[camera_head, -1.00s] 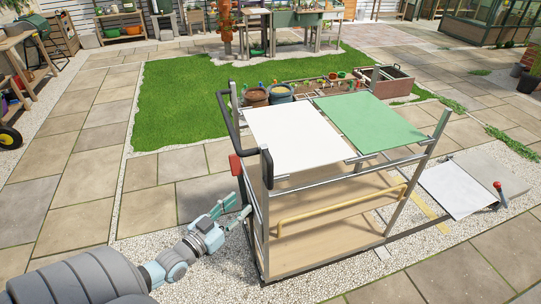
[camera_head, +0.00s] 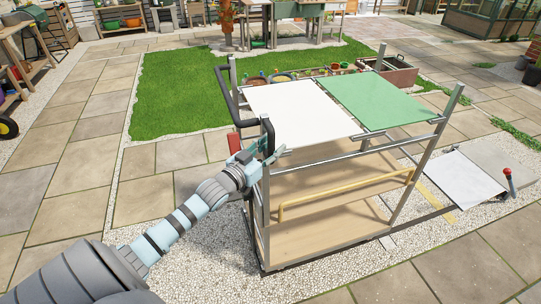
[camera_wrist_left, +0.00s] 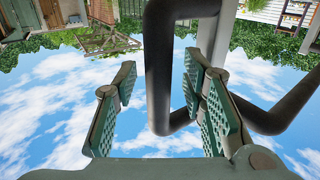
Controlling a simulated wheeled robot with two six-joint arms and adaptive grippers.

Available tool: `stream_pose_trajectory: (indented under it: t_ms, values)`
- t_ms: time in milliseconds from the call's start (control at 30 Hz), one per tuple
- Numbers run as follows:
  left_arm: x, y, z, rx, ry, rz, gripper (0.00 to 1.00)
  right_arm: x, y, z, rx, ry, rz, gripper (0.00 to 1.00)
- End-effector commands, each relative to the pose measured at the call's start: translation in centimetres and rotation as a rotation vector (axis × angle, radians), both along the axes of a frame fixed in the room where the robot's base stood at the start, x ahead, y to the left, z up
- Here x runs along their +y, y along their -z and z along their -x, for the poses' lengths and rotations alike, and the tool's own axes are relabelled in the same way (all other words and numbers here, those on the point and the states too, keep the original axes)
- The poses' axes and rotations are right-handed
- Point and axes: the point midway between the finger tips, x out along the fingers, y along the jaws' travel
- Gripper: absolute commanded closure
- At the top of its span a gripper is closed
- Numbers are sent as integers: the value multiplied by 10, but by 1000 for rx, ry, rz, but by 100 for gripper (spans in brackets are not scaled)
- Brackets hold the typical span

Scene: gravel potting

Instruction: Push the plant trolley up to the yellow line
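The plant trolley (camera_head: 325,222) stands on gravel, with a metal frame, wooden shelf, and white and green top panels. Its black handle (camera_head: 221,82) is at its left end. My left gripper (camera_head: 266,145) is at the handle's near end. In the left wrist view, the black handle bar (camera_wrist_left: 160,45) passes between the two spread, green-padded fingers of my left gripper (camera_wrist_left: 160,80); no closed grip shows. The yellow line (camera_head: 439,203) lies on the ground beyond the trolley's right end, partly hidden by the frame. My right gripper is not in view.
A white sheet (camera_head: 462,178) lies at the right, beside a red-topped lever (camera_head: 508,179). A dark rail (camera_head: 425,219) runs from the trolley toward it. Pots and a wooden crate (camera_head: 392,73) stand behind the trolley. Paving at the front right is clear.

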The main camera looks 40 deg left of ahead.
Motion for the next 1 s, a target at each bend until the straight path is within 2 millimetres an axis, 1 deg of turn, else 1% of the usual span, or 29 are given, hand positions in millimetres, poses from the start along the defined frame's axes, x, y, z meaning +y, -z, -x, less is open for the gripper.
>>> stream_pose_trajectory:
  t_ms: [233,467,500,800,1000]
  values:
    - [0,-2,0,1,0,0,62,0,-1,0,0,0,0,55]
    - [0,-2,0,1,1,0,99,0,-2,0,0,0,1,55]
    - [0,-2,0,1,1,0,100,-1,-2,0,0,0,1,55]
    - [0,-2,-1,1,0,1,100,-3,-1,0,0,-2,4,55]
    - [-4,0,-8,-2,-6,1,100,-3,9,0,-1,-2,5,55]
